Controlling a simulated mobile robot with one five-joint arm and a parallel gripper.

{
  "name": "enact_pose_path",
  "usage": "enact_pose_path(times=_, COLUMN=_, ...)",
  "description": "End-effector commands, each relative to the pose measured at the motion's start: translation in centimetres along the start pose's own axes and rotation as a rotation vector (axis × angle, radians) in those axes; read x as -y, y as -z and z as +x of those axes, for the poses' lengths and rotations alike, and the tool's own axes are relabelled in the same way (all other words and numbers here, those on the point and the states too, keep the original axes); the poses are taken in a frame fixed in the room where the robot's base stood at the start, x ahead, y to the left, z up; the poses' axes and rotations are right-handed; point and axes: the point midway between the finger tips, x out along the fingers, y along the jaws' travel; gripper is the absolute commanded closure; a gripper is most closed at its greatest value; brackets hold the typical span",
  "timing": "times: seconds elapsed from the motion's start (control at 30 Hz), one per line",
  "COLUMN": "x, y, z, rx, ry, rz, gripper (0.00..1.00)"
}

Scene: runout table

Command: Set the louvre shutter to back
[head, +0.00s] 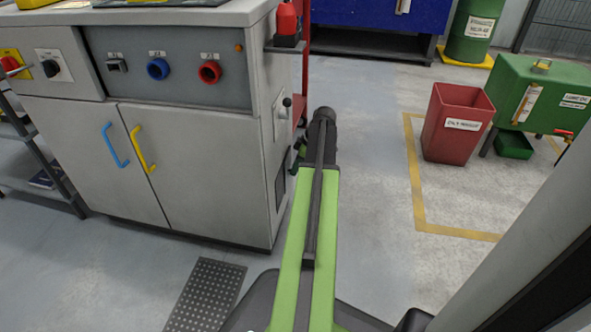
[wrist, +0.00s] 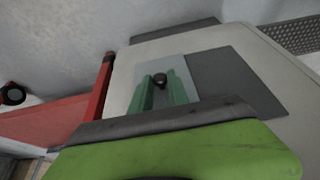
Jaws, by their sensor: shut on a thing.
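The grey cabinet's side (head: 258,150) carries a pale plate with a small dark-knobbed lever (head: 286,102). Below it is a dark louvred panel (head: 280,188). My gripper (head: 299,152) is close to this side, partly hidden by my arm. In the wrist view, my gripper's two green fingers (wrist: 161,84) are shut on a black knob (wrist: 159,79) in front of a pale plate (wrist: 180,70). A dark grey panel (wrist: 235,78) lies beside the plate. I cannot tell whether this knob is the lever seen in the head view. The shutter's slat angle is too small to tell.
The cabinet front has blue and red knobs and two door handles. A red bin (head: 455,125) and a green tank (head: 545,95) stand at the right. A perforated mat (head: 206,292) lies in front of the cabinet. The floor (head: 370,170) between cabinet and bin is clear.

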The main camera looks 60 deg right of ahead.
Motion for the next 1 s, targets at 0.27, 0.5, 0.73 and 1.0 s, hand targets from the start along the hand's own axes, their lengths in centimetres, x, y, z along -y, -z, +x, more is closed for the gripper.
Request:
enact_pose_path(times=0.27, x=-0.4, y=0.0, z=0.0, rx=-0.001, ry=-0.012, rz=0.001, gripper=0.57)
enact_pose_path(times=0.5, x=-0.3, y=0.0, z=-0.2, rx=-0.001, ry=-0.01, rz=0.001, gripper=0.57)
enact_pose_path(times=0.73, x=-0.3, y=0.2, z=-2.6, rx=-0.001, ry=-0.009, rz=0.002, gripper=0.57)
enact_pose_path(times=1.0, x=-0.2, y=0.4, z=-8.8, rx=-0.001, ry=-0.01, rz=0.003, gripper=0.57)
